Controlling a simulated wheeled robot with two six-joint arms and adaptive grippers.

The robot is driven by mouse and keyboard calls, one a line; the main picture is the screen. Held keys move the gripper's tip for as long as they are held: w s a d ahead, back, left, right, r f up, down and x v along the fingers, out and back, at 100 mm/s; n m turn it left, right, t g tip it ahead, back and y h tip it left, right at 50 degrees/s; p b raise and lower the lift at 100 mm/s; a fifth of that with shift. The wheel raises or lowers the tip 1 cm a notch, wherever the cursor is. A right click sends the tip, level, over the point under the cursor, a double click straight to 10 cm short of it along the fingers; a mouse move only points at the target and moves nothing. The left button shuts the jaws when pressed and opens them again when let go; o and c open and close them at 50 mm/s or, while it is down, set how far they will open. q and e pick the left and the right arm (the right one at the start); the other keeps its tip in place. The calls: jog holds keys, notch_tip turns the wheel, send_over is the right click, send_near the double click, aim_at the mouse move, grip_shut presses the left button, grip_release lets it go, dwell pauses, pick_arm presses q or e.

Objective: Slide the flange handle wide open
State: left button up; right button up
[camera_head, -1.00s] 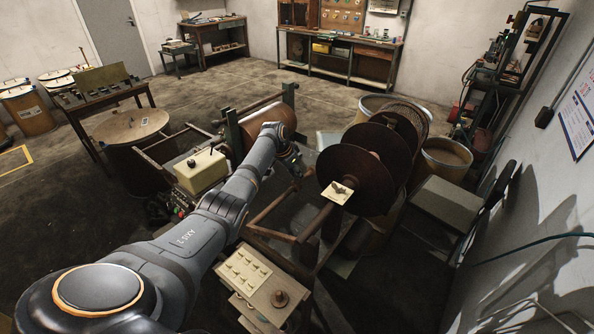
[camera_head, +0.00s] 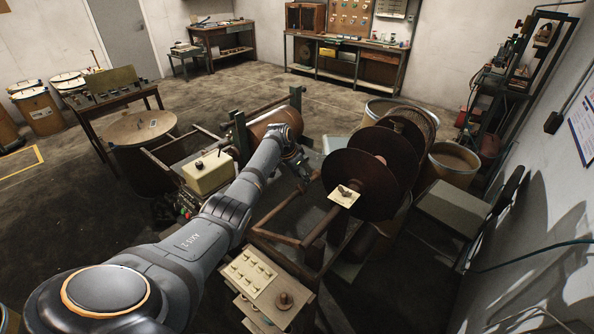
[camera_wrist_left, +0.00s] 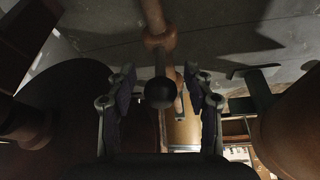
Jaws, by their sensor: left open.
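A dark ball knob (camera_wrist_left: 160,93), which appears to be the flange handle's end, shows in the left wrist view. It sits in line with a short rod and a brown bar (camera_wrist_left: 155,25) behind it. My left gripper (camera_wrist_left: 160,82) is open, with one finger on each side of the knob and visible gaps between. In the head view my left gripper (camera_head: 301,169) is small and dark, between the copper-brown roll (camera_head: 268,121) and the large brown disc flanges (camera_head: 355,180). The handle cannot be made out there. My right gripper is not in view.
A cream box with a lever (camera_head: 207,173) stands left of the arm. A panel of small switches (camera_head: 247,272) is at the front. Drums (camera_head: 452,160) stand behind the flanges.

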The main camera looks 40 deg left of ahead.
pick_arm(q)
jog(key=v, duration=1.1)
